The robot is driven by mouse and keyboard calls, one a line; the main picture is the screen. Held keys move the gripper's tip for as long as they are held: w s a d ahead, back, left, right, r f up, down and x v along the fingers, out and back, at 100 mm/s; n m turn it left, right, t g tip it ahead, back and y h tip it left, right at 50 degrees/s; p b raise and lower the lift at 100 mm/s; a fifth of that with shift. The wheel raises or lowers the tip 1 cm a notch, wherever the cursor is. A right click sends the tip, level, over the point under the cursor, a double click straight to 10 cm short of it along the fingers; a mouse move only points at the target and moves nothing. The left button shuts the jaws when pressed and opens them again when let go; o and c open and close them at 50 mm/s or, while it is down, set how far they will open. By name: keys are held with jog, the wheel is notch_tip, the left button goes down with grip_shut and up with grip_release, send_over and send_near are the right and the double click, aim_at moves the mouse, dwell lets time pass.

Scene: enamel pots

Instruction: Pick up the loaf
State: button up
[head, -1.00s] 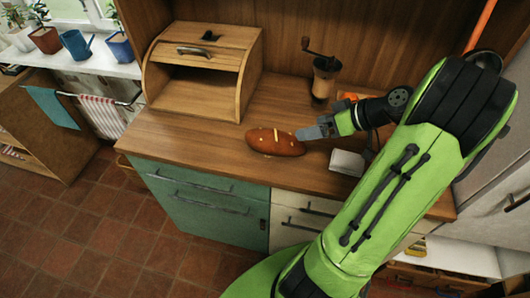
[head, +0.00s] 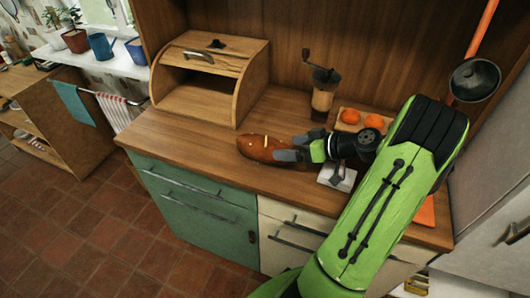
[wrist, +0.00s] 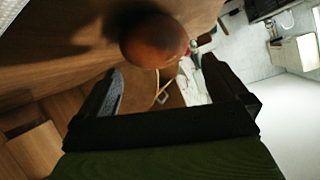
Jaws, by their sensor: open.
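The brown loaf (head: 262,148) lies on the wooden counter (head: 185,143) in front of the bread box. In the wrist view the loaf's rounded end (wrist: 153,40) shows close ahead, at the top, beyond the fingertips. My gripper (head: 284,148) is open at the loaf's right end, with its fingers pointing left toward it. In the wrist view my gripper's two fingers (wrist: 168,78) stand apart with nothing held between them. I cannot tell whether a finger touches the loaf.
A wooden bread box (head: 250,85) with its front open stands behind the loaf. A coffee grinder (head: 322,92) stands farther back. A board with oranges (head: 350,116) and a small whitish object (head: 338,178) are near my arm. The counter left of the loaf is clear.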

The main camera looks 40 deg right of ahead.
aim_at(278, 146)
jog(key=b+x, duration=0.1)
jog(key=x, duration=0.5)
jog(key=shift+w+a, duration=0.15)
jog(key=shift+w, duration=0.2)
jog(key=shift+s, duration=0.1)
jog(key=shift+c, duration=0.3)
jog(key=shift+r, duration=0.1)
jog(key=c, duration=1)
